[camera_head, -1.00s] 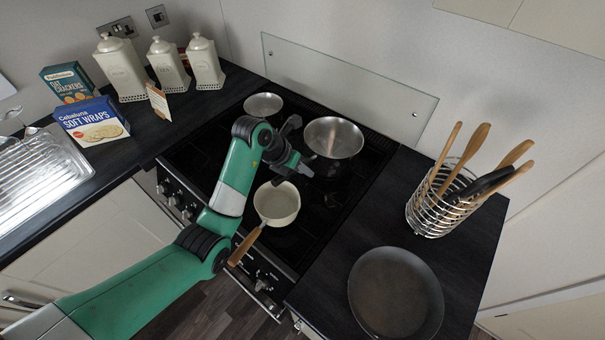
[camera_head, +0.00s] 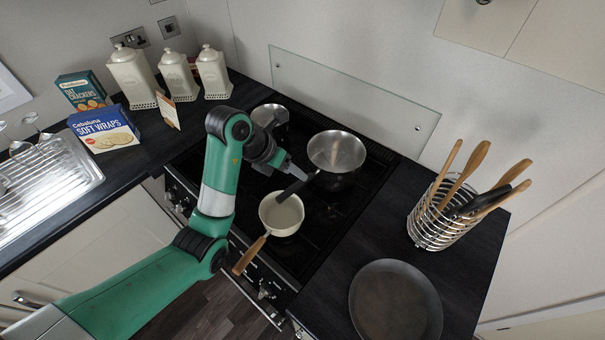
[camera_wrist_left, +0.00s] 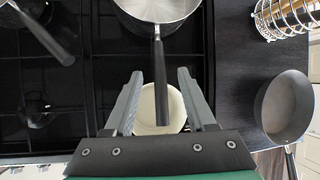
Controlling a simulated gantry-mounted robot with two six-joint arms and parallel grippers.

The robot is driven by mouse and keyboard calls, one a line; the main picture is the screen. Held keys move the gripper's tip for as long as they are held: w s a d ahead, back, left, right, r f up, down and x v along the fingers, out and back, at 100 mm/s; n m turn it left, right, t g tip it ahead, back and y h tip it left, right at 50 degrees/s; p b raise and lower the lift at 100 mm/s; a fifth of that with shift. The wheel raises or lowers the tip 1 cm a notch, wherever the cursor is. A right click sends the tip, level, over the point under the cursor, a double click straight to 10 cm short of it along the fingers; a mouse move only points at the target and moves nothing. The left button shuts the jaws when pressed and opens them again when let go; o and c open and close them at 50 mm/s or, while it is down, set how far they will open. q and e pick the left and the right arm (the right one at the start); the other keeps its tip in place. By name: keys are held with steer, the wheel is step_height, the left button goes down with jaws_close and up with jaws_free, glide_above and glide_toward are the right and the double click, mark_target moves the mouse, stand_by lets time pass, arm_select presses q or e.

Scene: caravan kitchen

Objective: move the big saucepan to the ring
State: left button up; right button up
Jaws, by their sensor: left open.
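The big steel saucepan (camera_head: 336,151) stands at the back right of the black hob. Its black handle (camera_head: 290,190) points toward the front. My left gripper (camera_head: 297,174) is open at this handle; in the left wrist view the handle (camera_wrist_left: 158,65) runs between the two fingers (camera_wrist_left: 158,82), with gaps on both sides. A bare ring (camera_wrist_left: 36,110) shows at the left of the hob in the left wrist view; my arm hides that area in the head view. My right gripper is not in view.
A cream pan (camera_head: 281,215) with a wooden handle stands in front of the big saucepan, below my gripper. A smaller steel pan (camera_head: 270,116) is at the back left. A frying pan (camera_head: 396,300) and a utensil holder (camera_head: 436,222) stand on the right worktop.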

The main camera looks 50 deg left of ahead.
arm_select(q)
steer(key=p+v, duration=0.2)
steer(key=v, duration=0.1)
steer(key=shift+p, duration=0.4)
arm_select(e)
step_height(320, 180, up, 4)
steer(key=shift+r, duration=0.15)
arm_select(q)
steer(key=shift+w, duration=0.1)
